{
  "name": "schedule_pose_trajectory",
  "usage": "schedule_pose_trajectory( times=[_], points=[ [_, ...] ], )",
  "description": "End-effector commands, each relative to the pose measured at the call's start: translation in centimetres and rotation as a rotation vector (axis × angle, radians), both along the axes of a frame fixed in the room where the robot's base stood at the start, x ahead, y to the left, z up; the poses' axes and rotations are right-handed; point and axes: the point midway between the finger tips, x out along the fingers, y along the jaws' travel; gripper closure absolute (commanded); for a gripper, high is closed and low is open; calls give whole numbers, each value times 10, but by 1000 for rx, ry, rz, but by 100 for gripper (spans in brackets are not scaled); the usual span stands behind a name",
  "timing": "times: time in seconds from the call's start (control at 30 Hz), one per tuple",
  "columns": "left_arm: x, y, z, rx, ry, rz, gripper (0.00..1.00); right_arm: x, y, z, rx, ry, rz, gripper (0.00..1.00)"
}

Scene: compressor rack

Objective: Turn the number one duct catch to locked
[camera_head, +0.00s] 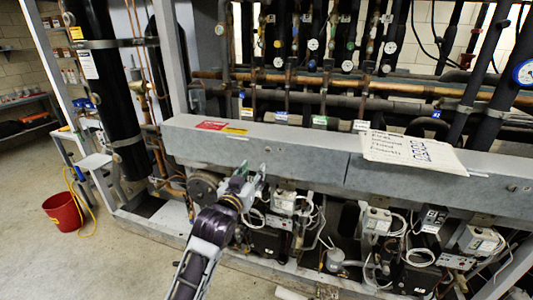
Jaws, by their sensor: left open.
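A long grey duct (300,148) runs across the front of the compressor rack. Small fittings show on its front face, one of them just above my gripper (267,150). They are too small to tell which is the number one catch or how it is turned. My left gripper (252,173) is open at the lower edge of the duct's left section, its fingers pointing up toward the front face. I see nothing between the fingers. Whether they touch the duct cannot be told. My right gripper is not in view.
A paper sheet with writing (413,152) lies on the duct, and a red label (212,125) is at its left. Control boxes and white cables (378,220) crowd below. A red bucket (63,211) stands on the open floor at left.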

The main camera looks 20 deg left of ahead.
Motion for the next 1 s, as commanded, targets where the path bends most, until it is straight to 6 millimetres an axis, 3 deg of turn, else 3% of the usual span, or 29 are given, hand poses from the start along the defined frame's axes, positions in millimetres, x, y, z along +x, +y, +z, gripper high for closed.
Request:
schedule_pose_trajectory(
  times=[0.47, 1.0],
  points=[
    [10, 0, 1, 1, -2, 0, 59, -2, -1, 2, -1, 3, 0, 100],
    [58, -2, 1, 1, -1, -1, 59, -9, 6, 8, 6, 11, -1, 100]
  ],
)
